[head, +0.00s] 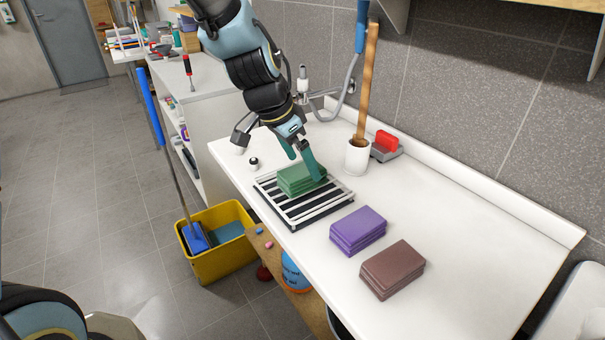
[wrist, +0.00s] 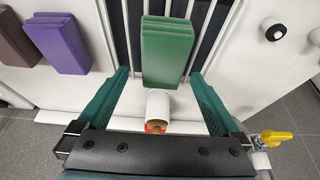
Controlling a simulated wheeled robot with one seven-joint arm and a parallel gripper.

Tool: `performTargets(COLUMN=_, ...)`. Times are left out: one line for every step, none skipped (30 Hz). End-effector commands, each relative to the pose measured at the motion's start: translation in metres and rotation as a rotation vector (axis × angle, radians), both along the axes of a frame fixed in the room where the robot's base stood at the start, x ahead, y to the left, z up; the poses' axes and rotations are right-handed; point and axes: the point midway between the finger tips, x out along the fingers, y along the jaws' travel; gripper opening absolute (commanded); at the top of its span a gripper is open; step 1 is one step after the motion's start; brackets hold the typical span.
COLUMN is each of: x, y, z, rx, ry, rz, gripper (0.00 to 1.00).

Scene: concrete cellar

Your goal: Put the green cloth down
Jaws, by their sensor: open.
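The green cloth (head: 296,181) is a folded stack lying on a white rack with dark slats (head: 322,213) on the counter. In the wrist view the green cloth (wrist: 167,50) lies on the slats, ahead of and between my fingers. My gripper (head: 304,163) is just above and beside the cloth, pointing down. In the wrist view my gripper (wrist: 158,90) has its two green fingers spread wide, with gaps between each finger and the cloth. It holds nothing.
A purple folded cloth (head: 358,230) and a brown one (head: 392,269) lie right of the rack. A white cup with a wooden handle in it (head: 357,157) and a red-topped block (head: 386,143) stand behind. A yellow bucket (head: 216,259) is on the floor. The counter's right end is clear.

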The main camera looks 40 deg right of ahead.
Motion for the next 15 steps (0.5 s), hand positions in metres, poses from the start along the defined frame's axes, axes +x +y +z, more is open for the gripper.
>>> performTargets(x=0.000, y=-0.002, z=-0.003, rx=0.004, ry=0.005, rz=-0.001, gripper=1.00)
performTargets(x=0.000, y=-0.004, z=-0.007, rx=0.003, ry=0.005, rz=0.000, gripper=1.00)
performTargets(x=0.001, y=-0.006, z=-0.011, rx=0.003, ry=0.005, rz=-0.001, gripper=1.00)
performTargets(x=0.001, y=-0.007, z=-0.015, rx=0.003, ry=0.004, rz=-0.001, gripper=1.00)
performTargets(x=0.001, y=-0.009, z=-0.019, rx=0.002, ry=0.004, rz=-0.001, gripper=1.00)
performTargets(x=0.001, y=-0.011, z=-0.023, rx=0.002, ry=0.004, rz=-0.001, gripper=1.00)
performTargets(x=0.001, y=-0.012, z=-0.025, rx=0.001, ry=0.003, rz=0.000, gripper=1.00)
performTargets(x=0.001, y=-0.013, z=-0.028, rx=0.001, ry=0.002, rz=0.000, gripper=1.00)
performTargets(x=0.001, y=-0.014, z=-0.031, rx=0.001, ry=0.002, rz=0.000, gripper=1.00)
performTargets(x=0.001, y=-0.014, z=-0.032, rx=0.001, ry=0.002, rz=-0.001, gripper=1.00)
performTargets(x=0.001, y=-0.014, z=-0.033, rx=0.001, ry=0.001, rz=0.000, gripper=1.00)
performTargets(x=0.001, y=-0.015, z=-0.034, rx=0.000, ry=0.000, rz=0.000, gripper=1.00)
performTargets(x=0.001, y=-0.015, z=-0.034, rx=0.000, ry=0.000, rz=0.000, gripper=1.00)
performTargets(x=0.002, y=-0.015, z=-0.034, rx=0.000, ry=0.000, rz=0.000, gripper=1.00)
performTargets(x=0.002, y=-0.015, z=-0.034, rx=0.000, ry=-0.001, rz=0.001, gripper=1.00)
